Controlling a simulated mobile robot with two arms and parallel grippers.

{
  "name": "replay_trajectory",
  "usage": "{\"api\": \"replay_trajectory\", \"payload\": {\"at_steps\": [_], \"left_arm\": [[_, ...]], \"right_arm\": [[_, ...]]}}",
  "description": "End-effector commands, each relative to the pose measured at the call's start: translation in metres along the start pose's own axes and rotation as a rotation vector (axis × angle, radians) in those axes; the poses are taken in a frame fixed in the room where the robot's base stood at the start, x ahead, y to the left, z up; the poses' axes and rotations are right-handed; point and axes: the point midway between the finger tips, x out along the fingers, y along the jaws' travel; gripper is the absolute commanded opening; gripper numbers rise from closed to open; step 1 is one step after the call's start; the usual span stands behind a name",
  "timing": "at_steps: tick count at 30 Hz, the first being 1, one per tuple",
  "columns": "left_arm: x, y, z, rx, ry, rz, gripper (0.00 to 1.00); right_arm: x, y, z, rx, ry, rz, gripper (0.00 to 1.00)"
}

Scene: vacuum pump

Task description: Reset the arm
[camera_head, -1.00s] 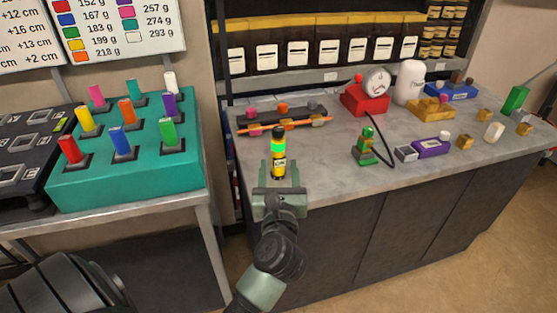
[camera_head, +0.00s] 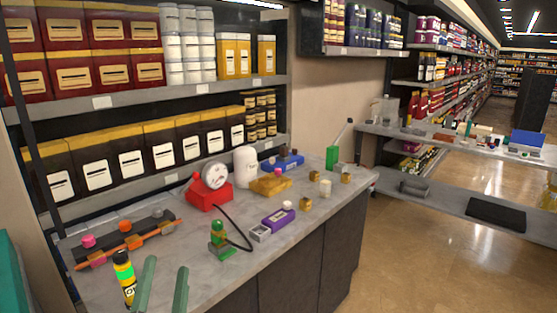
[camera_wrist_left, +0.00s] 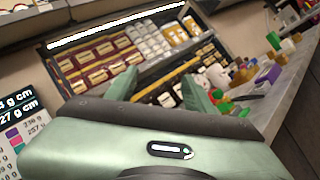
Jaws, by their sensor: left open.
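My left gripper (camera_head: 164,288) shows at the lower left of the head view, by the front of the grey counter (camera_head: 215,272). Its two green fingers are spread with nothing between them. In the left wrist view the open fingers (camera_wrist_left: 160,90) frame the back shelves with no object between them. A yellow and black bottle with a green band (camera_head: 124,278) stands just left of the fingers; I cannot tell whether they touch. My right gripper is in neither view.
On the counter are a red pump with gauge (camera_head: 210,188), green part with hose (camera_head: 220,242), purple part (camera_head: 278,219), white cylinder (camera_head: 246,168), yellow block (camera_head: 270,184), blue block (camera_head: 284,161) and rail with knobs (camera_head: 125,240). Stocked shelves (camera_head: 150,118) stand behind. Open floor (camera_head: 430,270) lies right.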

Motion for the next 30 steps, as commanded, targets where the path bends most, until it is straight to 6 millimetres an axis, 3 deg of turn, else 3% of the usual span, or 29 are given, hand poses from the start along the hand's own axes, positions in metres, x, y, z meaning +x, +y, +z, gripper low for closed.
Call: {"api": "replay_trajectory", "payload": {"at_steps": [1, 3, 6, 8, 9, 12, 16, 21, 28, 30], "left_arm": [[-0.010, -0.016, 0.022, 0.160, -0.108, -0.077, 0.53], [-0.029, -0.047, 0.048, 0.399, -0.266, -0.199, 0.53], [-0.071, -0.099, 0.060, 0.734, -0.477, -0.400, 0.53], [-0.102, -0.129, 0.053, 0.927, -0.597, -0.537, 0.53], [-0.125, -0.146, 0.042, 1.050, -0.672, -0.636, 0.53], [-0.180, -0.173, 0.004, 1.302, -0.831, -0.880, 0.53], [-0.234, -0.178, -0.043, 1.505, -0.965, -1.141, 0.53], [-0.285, -0.163, -0.090, 1.647, -1.072, -1.418, 0.53], [-0.338, -0.124, -0.135, 1.739, -1.160, -1.759, 0.53], [-0.341, -0.145, -0.148, 1.726, -1.167, -1.760, 0.53]], "right_arm": [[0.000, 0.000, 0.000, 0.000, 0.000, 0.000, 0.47], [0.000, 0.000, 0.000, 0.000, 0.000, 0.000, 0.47], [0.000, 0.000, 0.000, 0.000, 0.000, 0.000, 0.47], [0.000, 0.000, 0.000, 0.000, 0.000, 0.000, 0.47], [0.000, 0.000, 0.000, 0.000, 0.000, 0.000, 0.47], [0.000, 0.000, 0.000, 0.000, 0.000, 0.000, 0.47], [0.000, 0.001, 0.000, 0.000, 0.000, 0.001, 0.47], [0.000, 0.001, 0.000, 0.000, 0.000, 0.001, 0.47], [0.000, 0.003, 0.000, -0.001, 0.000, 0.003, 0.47], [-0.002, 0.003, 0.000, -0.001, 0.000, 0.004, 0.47]]}}
